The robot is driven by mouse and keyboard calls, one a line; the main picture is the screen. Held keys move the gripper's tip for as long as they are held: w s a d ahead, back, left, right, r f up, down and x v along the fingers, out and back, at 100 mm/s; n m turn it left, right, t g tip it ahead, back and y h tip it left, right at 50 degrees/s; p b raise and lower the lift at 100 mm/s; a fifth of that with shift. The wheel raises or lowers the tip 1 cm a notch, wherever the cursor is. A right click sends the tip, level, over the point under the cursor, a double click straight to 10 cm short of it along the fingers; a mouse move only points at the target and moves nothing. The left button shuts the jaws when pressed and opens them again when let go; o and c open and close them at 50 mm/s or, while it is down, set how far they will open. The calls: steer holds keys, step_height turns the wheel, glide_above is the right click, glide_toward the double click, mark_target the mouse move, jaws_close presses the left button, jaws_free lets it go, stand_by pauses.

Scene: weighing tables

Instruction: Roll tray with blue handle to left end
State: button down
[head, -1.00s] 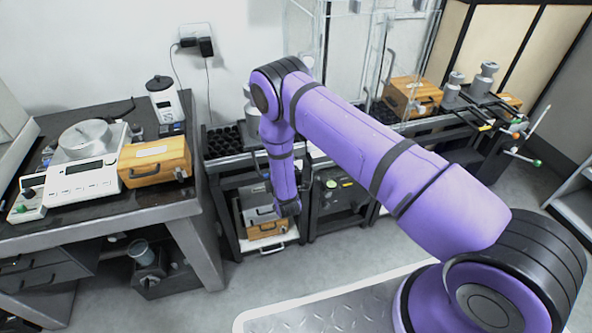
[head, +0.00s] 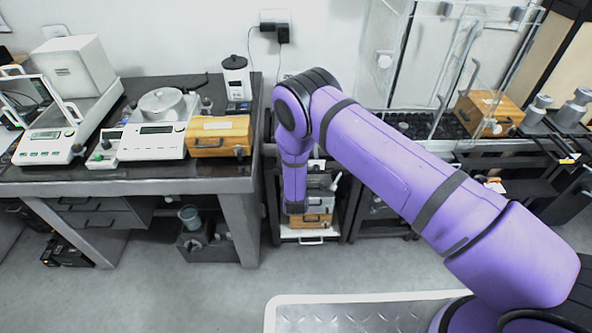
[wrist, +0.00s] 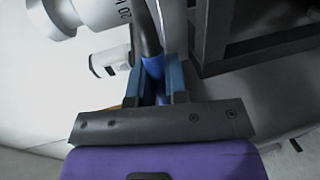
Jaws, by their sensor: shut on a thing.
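In the wrist view my gripper (wrist: 155,88) is shut on a blue handle (wrist: 152,68), whose upper part shows between the two fingers. The fingers hide its lower part. In the head view my arm hangs down in front of a low rack, and my fingertips and the blue handle are hidden there. A pale tray (head: 302,240) shows low in that rack below my wrist, with a wooden box (head: 318,219) on it. I cannot tell for sure that the blue handle belongs to this tray.
A dark table (head: 100,180) at left holds balances, a wooden case (head: 218,136) and a small white device (head: 236,78). Its leg (head: 240,228) stands left of my wrist. In the wrist view a white cylinder (wrist: 95,14) and a dark frame (wrist: 215,50) are close to my fingers.

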steer(key=shift+a, duration=0.25)
steer(key=c, duration=1.1)
jaws_free()
steer(key=shift+c, duration=0.2)
steer(key=v, duration=1)
steer(key=shift+s, duration=0.4)
